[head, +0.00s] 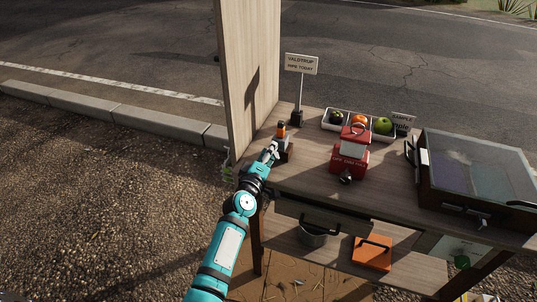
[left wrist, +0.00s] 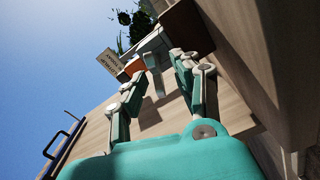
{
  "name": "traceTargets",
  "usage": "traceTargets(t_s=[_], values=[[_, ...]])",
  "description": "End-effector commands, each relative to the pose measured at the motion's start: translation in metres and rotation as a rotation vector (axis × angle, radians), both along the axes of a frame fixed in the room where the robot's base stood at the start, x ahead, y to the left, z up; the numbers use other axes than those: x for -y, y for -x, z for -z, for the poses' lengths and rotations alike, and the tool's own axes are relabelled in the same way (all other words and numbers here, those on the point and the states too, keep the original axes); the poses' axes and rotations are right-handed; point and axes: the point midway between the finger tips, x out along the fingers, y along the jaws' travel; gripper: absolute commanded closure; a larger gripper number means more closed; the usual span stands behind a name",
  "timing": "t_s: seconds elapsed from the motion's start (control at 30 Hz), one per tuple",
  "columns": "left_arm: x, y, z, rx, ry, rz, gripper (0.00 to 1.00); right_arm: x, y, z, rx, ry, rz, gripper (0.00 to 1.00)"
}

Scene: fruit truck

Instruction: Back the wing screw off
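A small device with an orange top (head: 281,131), a grey body and a brown wooden base (head: 287,153) stands at the left end of the counter. My left gripper (head: 273,149) is right at its near left side. In the left wrist view, my left gripper (left wrist: 160,66) is open, its two fingers apart. A flat grey piece (left wrist: 153,82), possibly the wing of the screw, shows between the fingers; I cannot tell if either touches it. The orange part (left wrist: 133,67) and dark brown base (left wrist: 186,27) lie just beyond. My right gripper is not in view.
A tall wooden panel (head: 248,75) rises at the counter's left end. A sign (head: 301,64), a white fruit tray (head: 340,128), a red box (head: 349,162) and a glass-topped case (head: 480,170) stand to the right. An orange box (head: 372,252) sits on the lower shelf.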

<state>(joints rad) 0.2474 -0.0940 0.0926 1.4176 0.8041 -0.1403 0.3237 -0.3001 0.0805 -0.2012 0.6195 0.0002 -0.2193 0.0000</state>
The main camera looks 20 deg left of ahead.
Motion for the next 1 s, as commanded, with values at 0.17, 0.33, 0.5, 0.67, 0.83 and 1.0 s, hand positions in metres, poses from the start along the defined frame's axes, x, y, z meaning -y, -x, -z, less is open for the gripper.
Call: traceTargets(t_s=[0.17, 0.33, 0.5, 0.67, 0.83, 1.0], values=[[0.000, 0.015, 0.001, -0.001, 0.001, 0.001, 0.69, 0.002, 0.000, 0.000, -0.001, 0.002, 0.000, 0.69], [-0.001, 0.050, 0.002, -0.003, 0.000, 0.000, 0.69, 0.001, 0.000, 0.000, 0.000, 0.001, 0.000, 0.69], [-0.003, 0.086, 0.002, -0.002, -0.001, -0.001, 0.69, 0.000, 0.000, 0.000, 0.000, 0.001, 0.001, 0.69], [-0.004, 0.109, 0.001, -0.002, -0.002, -0.001, 0.69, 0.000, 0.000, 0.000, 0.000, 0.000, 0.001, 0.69], [-0.004, 0.119, 0.000, -0.001, 0.000, 0.000, 0.69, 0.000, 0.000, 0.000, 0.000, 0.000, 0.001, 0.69], [-0.004, 0.120, 0.000, 0.000, 0.000, 0.000, 0.69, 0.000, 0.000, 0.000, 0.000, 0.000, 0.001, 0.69]])
